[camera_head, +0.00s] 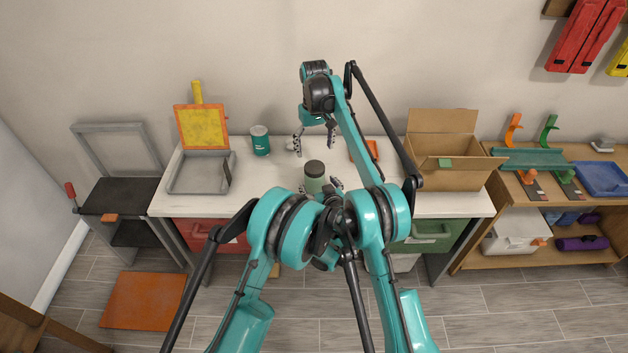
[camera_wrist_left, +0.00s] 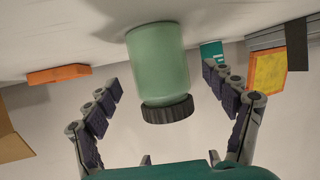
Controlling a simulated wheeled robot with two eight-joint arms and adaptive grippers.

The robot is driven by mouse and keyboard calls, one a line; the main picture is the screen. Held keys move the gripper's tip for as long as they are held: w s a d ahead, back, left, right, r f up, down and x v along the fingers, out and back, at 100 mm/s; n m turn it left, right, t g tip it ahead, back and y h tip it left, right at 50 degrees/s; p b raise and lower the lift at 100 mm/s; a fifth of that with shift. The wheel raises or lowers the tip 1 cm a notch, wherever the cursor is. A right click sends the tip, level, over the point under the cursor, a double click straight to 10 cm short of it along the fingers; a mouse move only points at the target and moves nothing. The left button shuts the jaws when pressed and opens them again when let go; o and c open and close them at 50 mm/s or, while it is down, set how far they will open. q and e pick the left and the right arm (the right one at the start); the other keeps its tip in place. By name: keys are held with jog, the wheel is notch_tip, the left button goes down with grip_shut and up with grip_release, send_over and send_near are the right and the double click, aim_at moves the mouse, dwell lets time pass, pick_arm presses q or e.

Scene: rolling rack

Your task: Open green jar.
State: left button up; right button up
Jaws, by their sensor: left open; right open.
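The green jar (camera_head: 314,179) stands upright on the white worktop, with its dark ribbed lid (camera_head: 315,168) on top. In the left wrist view, which is upside down, the jar (camera_wrist_left: 158,60) and its lid (camera_wrist_left: 168,109) show between the spread fingers. My left gripper (camera_head: 322,188) is open at the near side of the jar, partly hidden by my arm. The wrist view shows gaps between jar and fingers. My right gripper (camera_head: 315,148) is open and empty, pointing down beyond the jar toward the back of the worktop.
A teal can (camera_head: 260,140) stands left of my right gripper. An orange item (camera_head: 371,149) and an open cardboard box (camera_head: 463,174) are to the right. Bare worktop lies between jar and can.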

aim_at(317, 183)
pick_arm(q)
jog(key=shift+x, duration=2.05)
